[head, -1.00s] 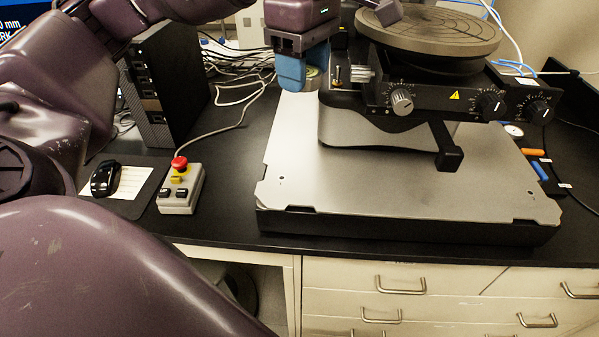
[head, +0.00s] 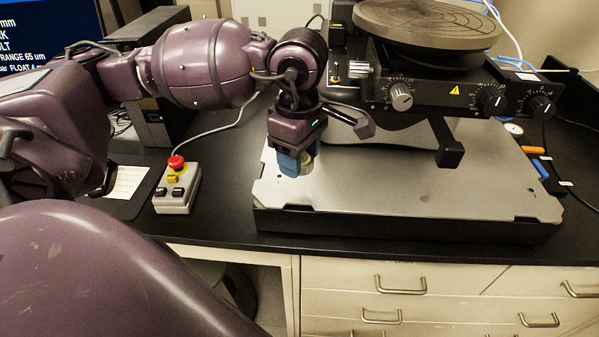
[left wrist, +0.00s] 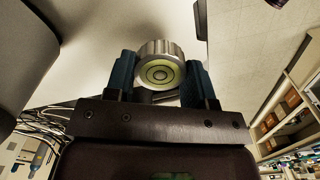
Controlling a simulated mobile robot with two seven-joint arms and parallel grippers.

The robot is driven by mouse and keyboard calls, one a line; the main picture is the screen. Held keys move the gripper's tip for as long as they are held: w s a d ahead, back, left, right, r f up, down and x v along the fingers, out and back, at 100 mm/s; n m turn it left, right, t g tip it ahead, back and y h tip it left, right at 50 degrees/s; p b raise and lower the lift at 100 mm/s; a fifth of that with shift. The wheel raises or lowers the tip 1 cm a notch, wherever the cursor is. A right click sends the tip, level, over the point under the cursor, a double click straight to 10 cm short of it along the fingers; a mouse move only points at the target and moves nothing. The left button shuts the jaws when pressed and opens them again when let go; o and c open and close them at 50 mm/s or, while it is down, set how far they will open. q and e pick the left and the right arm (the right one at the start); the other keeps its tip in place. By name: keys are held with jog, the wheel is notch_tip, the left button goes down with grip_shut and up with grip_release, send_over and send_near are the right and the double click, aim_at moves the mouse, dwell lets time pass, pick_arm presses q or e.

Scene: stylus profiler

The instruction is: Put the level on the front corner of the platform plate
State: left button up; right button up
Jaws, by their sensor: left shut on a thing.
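My left gripper (head: 293,163) has blue fingers and is shut on the level (head: 306,164), a small round metal piece with a yellow-green face. In the left wrist view the level (left wrist: 160,70) sits between the two blue fingers (left wrist: 159,78), its bull's-eye rings facing the camera. The platform plate (head: 400,190) is the flat silver plate under the instrument. The gripper and level are over its front left corner area. I cannot tell whether the level touches the plate. My right gripper is not in view.
The instrument with its round stage (head: 425,28) and knobs stands over the back of the plate, and a black arm (head: 446,145) juts forward from it. A control box with a red button (head: 177,187) stands left of the plate. The plate's front middle is clear.

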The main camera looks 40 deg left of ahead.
aim_at(299, 185)
pick_arm(q)
jog(key=shift+f, duration=2.2)
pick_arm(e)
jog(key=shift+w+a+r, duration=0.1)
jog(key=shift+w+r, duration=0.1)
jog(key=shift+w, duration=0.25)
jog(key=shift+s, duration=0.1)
pick_arm(q)
jog(key=shift+f, duration=0.1)
jog(key=o, duration=1.3)
jog(key=shift+b, duration=0.3)
jog(key=shift+c, duration=0.2)
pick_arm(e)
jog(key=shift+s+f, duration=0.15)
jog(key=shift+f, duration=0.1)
